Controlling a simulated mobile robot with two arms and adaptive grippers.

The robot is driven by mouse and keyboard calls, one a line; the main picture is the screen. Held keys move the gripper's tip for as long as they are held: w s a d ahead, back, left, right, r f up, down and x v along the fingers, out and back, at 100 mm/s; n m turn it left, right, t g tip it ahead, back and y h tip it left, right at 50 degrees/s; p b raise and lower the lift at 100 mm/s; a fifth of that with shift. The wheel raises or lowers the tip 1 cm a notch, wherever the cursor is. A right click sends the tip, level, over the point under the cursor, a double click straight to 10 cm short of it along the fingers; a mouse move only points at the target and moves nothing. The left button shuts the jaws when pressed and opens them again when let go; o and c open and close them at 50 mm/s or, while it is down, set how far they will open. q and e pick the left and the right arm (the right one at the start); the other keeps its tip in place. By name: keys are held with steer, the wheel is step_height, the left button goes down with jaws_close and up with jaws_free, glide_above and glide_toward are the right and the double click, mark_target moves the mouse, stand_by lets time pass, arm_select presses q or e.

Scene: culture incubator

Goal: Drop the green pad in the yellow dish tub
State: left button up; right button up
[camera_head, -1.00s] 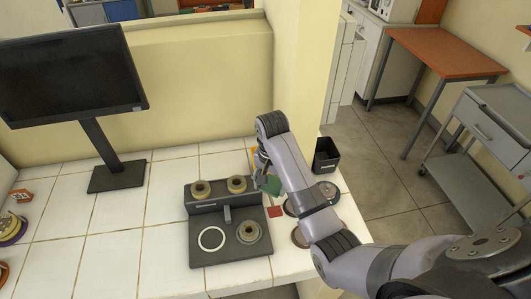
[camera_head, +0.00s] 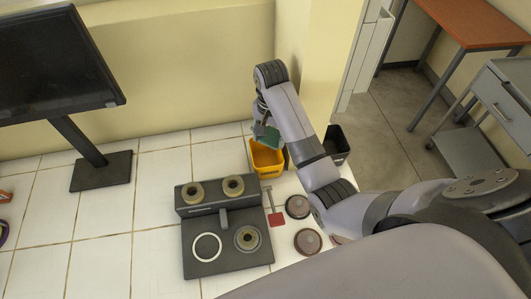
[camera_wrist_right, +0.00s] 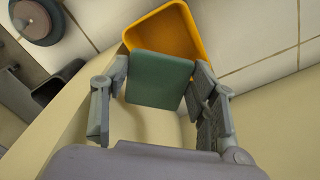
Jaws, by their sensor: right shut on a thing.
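The green pad (camera_head: 268,134) is held by my right gripper (camera_head: 262,121), which is shut on it. In the right wrist view the pad (camera_wrist_right: 158,80) sits between the two fingers of the gripper (camera_wrist_right: 157,88). The yellow dish tub (camera_head: 266,162) stands on the white tiled counter, close to the wall. In the head view the pad overlaps the tub's far rim. In the right wrist view the tub (camera_wrist_right: 178,27) shows behind the pad, partly hidden by it. The pad appears above the tub, apart from its floor. My left gripper is not in view.
A black bin (camera_head: 336,143) stands right of the tub, behind my right arm. A dark grey device (camera_head: 222,250) with round rings sits in front. A red-ended tool (camera_head: 277,219) and brown discs (camera_head: 298,207) lie nearby. A monitor (camera_head: 55,60) stands at left.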

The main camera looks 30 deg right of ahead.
step_height(320, 180, down, 5)
steer(key=shift+s, duration=0.1)
steer(key=shift+f, duration=0.4)
steer(key=o, duration=1.2)
steer(key=shift+c, duration=0.2)
step_height(320, 180, up, 8)
steer(key=shift+f, duration=0.25)
